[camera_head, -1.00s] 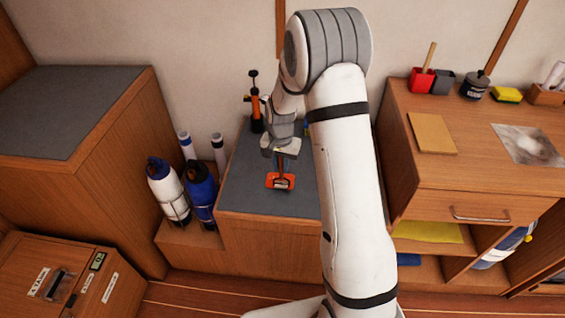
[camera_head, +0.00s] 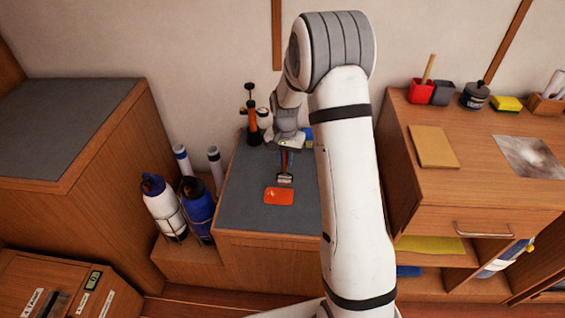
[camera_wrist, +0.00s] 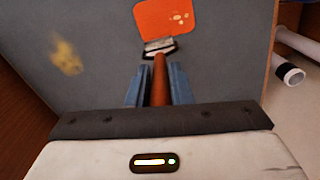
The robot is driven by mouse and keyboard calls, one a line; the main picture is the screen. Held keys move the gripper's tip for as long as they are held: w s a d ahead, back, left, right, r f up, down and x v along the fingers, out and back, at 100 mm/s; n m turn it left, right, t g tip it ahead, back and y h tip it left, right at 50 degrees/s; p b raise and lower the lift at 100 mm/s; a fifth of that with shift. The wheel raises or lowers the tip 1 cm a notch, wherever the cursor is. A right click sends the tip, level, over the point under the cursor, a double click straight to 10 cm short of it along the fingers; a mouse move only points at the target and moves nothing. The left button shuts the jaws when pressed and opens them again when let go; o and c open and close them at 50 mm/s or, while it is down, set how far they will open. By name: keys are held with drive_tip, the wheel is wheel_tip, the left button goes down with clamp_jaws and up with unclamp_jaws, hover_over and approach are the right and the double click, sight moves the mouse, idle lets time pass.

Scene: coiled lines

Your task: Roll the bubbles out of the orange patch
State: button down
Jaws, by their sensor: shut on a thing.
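The orange patch (camera_head: 279,196) lies flat on the grey top of the low bench (camera_head: 248,178). In the wrist view the patch (camera_wrist: 165,20) shows several pale bubble spots on its right part. My gripper (camera_head: 288,148) is shut on the brown handle of a roller (camera_head: 285,178); in the wrist view the handle (camera_wrist: 160,80) stands between the blue fingers of my gripper (camera_wrist: 160,86). The roller's head (camera_wrist: 159,47) is at the patch's near edge. I cannot tell whether it touches the patch or the bench.
An orange and black pump (camera_head: 252,120) stands at the back of the bench. Bottles (camera_head: 198,208) and rolled tubes (camera_head: 216,165) stand to the left. A wooden cabinet (camera_head: 470,185) is at the right. A yellowish smudge (camera_wrist: 66,57) marks the grey top.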

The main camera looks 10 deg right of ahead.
drive_tip(key=shift+w+r+p, duration=0.15)
drive_tip(key=shift+r+p, duration=0.3)
drive_tip(key=shift+r, duration=0.35)
drive_tip(key=shift+r+p, duration=1.05)
drive_tip(key=shift+r, duration=0.75)
